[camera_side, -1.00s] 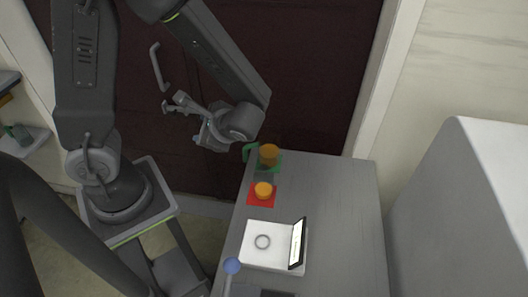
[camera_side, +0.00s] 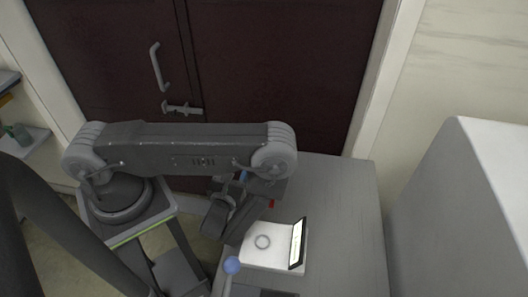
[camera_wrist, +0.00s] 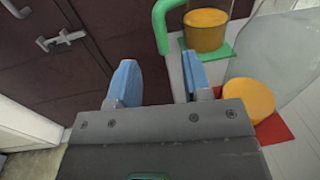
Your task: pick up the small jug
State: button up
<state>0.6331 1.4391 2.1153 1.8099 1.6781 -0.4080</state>
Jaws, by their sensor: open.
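In the wrist view, a green handle (camera_wrist: 165,22) stands beside an amber cylinder (camera_wrist: 206,30) on a green square. A second, lower amber disc (camera_wrist: 248,99) is on a red square, and a clear, glass-like shape (camera_wrist: 285,50) rises beside it. They look like see-through vessels with amber contents; I cannot tell for sure which is the small jug. My gripper (camera_wrist: 158,70) is open, with blue fingers apart and nothing between them. The green handle is beyond and between the fingers toward the right one. In the side view my arm hides the vessels.
A white box-like device (camera_side: 270,246) with a ring and upright panel stands on the grey bench (camera_side: 345,215). A blue ball-topped stick (camera_side: 232,265) is in front. Dark doors (camera_side: 280,60) with a handle stand behind. The bench's right part is clear.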

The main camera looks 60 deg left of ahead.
jog(key=shift+x, duration=3.75)
jog(key=shift+f, duration=0.15)
jog(key=shift+c, duration=0.3)
grip_shut()
